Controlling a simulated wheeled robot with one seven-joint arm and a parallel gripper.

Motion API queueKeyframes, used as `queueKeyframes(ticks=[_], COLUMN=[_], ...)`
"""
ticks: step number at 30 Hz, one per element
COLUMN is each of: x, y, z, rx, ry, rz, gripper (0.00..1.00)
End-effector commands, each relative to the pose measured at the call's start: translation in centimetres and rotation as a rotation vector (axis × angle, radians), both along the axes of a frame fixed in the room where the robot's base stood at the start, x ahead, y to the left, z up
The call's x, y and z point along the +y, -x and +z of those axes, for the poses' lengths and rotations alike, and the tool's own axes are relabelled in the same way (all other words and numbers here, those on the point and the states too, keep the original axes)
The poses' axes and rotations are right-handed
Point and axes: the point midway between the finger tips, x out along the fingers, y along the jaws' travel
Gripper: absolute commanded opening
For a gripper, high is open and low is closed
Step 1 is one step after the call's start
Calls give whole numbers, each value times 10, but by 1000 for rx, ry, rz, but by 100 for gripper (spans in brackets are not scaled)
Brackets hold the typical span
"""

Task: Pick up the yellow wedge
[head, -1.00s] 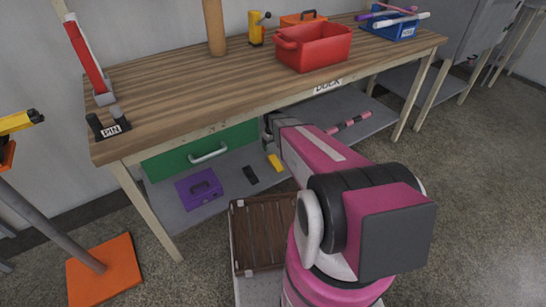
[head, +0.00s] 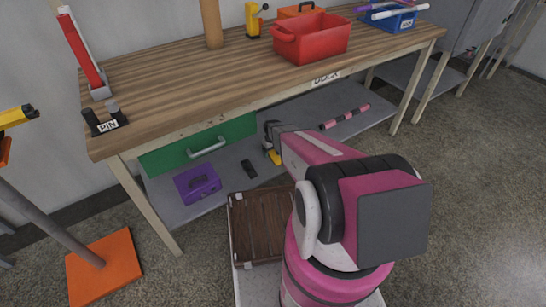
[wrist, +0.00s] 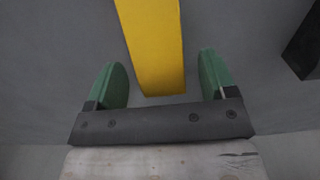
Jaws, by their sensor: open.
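The yellow wedge (wrist: 155,48) lies on the grey lower shelf of the workbench. In the wrist view its near end sits between the two green fingertips of my gripper (wrist: 160,82), with a gap on each side. My gripper is open. In the head view my gripper (head: 270,142) is under the bench top, and only a small part of the wedge (head: 273,158) shows beside it. The rest of the wedge is hidden behind my gripper and arm there.
On the lower shelf (head: 225,183), a black block (head: 249,169) and a purple box (head: 198,183) lie left of the wedge. A pink-and-black striped rod (head: 345,117) lies to the right. A green drawer (head: 180,157) and the bench top (head: 170,85) are close above.

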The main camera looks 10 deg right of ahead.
Motion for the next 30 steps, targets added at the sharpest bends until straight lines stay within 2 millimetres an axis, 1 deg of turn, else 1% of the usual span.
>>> queueKeyframes(ticks=[1, 2, 8, 11, 12, 13, 14, 24, 26, 30], x=[0, 0, 0, 0, 0, 0, 0, 0, 0, 0], y=[-1, 0, 0, 0, 0, 0, 0, 0, 1, 1], z=[-5, -6, -6, -6, -6, -6, -6, -4, 0, 15], rx=[0, 0, 0, 0, 0, 0, 0, 0, 0, 0], ry=[0, 0, 0, 0, 0, 0, 0, 0, 0, 0], rz=[0, 0, 0, 0, 0, 0, 0, 0, 0, 0], gripper=[78, 78, 78, 48, 35, 26, 21, 21, 21, 21])
